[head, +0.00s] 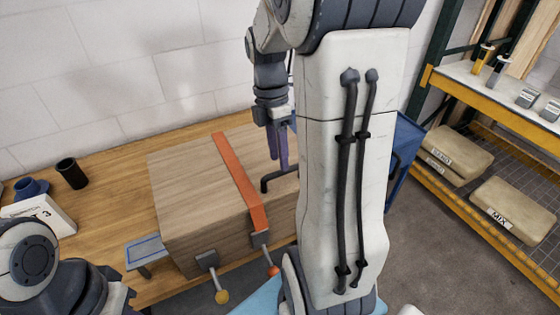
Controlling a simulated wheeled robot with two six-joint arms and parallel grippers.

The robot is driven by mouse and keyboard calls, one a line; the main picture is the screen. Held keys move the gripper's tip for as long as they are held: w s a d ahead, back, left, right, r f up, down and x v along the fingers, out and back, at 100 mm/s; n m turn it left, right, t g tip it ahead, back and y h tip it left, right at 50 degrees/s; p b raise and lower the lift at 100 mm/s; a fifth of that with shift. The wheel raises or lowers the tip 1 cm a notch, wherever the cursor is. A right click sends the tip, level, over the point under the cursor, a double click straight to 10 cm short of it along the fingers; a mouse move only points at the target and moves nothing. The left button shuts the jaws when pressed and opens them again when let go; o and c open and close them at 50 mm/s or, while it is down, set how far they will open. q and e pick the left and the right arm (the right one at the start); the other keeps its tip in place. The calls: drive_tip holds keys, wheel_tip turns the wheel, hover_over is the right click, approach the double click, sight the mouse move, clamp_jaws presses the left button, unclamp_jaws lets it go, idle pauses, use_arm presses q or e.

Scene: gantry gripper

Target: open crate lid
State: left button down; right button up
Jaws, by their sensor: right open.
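The wooden crate (185,205) sits on the workbench with its lid flat and closed on top. An orange strap (236,172) runs across the lid and over the front edge. Two latches hang on the front face: one with a yellow knob (222,297), one with a red knob (273,271). A black bar handle (268,182) stands on the lid. My right gripper (279,155) points down, fingers open, just above and beside the handle; contact is not clear. My right arm hides the crate's right part. My left arm shows at the lower left, its fingers out of sight.
The wooden workbench (110,185) holds a black cup (71,173), a blue item (30,188) and a white box (38,214) at left. A blue-framed tray (147,249) is beside the crate. A yellow shelf rack (480,100) with packages stands at right.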

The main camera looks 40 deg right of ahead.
drive_tip(key=shift+s+f, duration=0.15)
drive_tip(key=shift+f, duration=0.6)
drive_tip(key=shift+s+f, duration=0.15)
drive_tip(key=shift+f, duration=0.55)
clamp_jaws()
idle(0.3)
